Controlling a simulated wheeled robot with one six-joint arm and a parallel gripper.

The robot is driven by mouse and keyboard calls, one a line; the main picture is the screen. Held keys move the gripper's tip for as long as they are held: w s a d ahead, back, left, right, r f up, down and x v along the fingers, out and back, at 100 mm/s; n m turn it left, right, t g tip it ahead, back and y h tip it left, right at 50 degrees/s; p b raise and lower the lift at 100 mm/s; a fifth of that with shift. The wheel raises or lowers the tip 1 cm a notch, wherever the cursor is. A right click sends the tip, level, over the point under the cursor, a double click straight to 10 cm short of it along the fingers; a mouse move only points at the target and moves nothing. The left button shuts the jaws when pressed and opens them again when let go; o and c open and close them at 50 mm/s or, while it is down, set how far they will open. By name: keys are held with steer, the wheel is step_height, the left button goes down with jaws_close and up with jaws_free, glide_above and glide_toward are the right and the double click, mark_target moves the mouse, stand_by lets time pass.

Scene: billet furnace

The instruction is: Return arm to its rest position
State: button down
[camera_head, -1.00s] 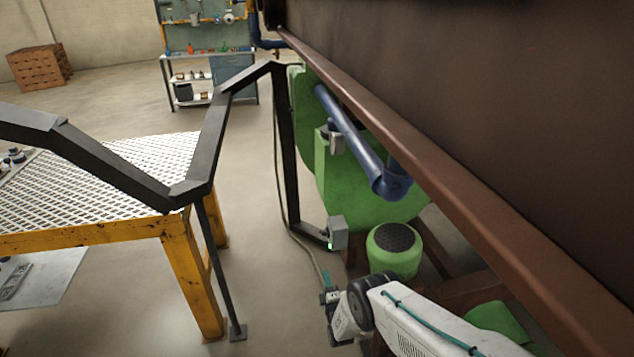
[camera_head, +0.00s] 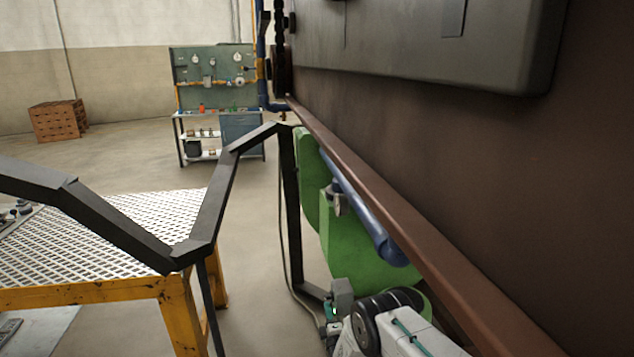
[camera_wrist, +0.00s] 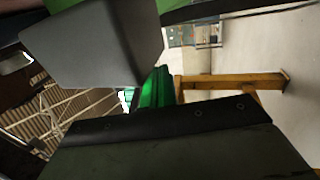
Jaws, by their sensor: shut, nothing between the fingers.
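My arm, white with dark joints, is folded at the lower right of the head view. My gripper (camera_head: 332,330) shows only in part at the bottom edge, just below a small grey box (camera_head: 341,294) on the foot of a black post. It is shut and holds nothing. I cannot tell whether it touches the box. In the wrist view a grey block (camera_wrist: 95,45), probably that box, is very close at the upper left. A dark plate with bolt heads (camera_wrist: 160,150) fills the bottom of that view. The fingertips are not clear there.
A brown furnace wall with a ledge (camera_head: 400,225) runs along the right. Green machinery (camera_head: 350,250) and a blue pipe (camera_head: 365,215) sit under it. A black railing (camera_head: 215,200) and a yellow mesh-topped table (camera_head: 90,240) stand left. Open floor lies behind, before a tool bench (camera_head: 215,110).

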steer(key=shift+w+a+r, duration=0.2)
steer(key=shift+a+r, duration=0.1)
steer(key=shift+r, duration=0.25)
steer(key=shift+d, duration=0.15)
